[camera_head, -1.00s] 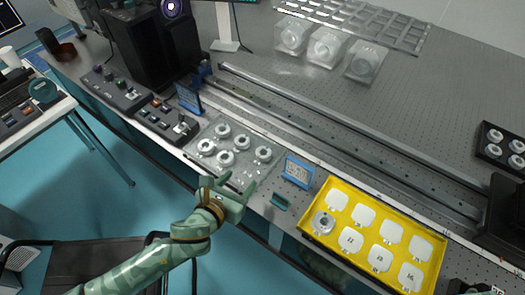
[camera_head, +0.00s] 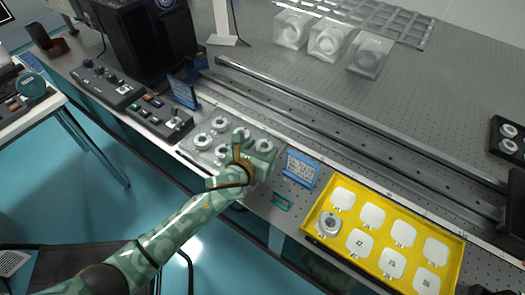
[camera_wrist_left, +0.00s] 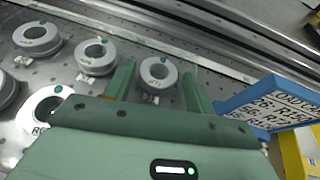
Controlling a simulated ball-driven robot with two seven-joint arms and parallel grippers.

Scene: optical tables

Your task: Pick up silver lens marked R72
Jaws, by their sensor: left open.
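Several silver ring-shaped lenses sit on a clear plate (camera_head: 186,150) at the table's front edge. My left gripper (camera_head: 257,150) is open above the plate's right end. In the left wrist view, a silver lens (camera_wrist_left: 158,74) with a small blue dot lies between and just beyond the two open fingers (camera_wrist_left: 158,88), not gripped. The writing on its tag is too small to read surely, so I cannot tell which lens is R72. Other lenses lie to its left, one nearby (camera_wrist_left: 97,57) and one partly hidden by the gripper body (camera_wrist_left: 42,106). My right gripper is not in view.
A blue-framed sign (camera_head: 300,168) stands right of the plate, close to the gripper in the wrist view (camera_wrist_left: 268,103). A yellow tray (camera_head: 322,205) with white pads holds one silver lens (camera_head: 328,225). A long metal rail (camera_head: 340,135) runs behind. Control boxes (camera_head: 160,117) stand left.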

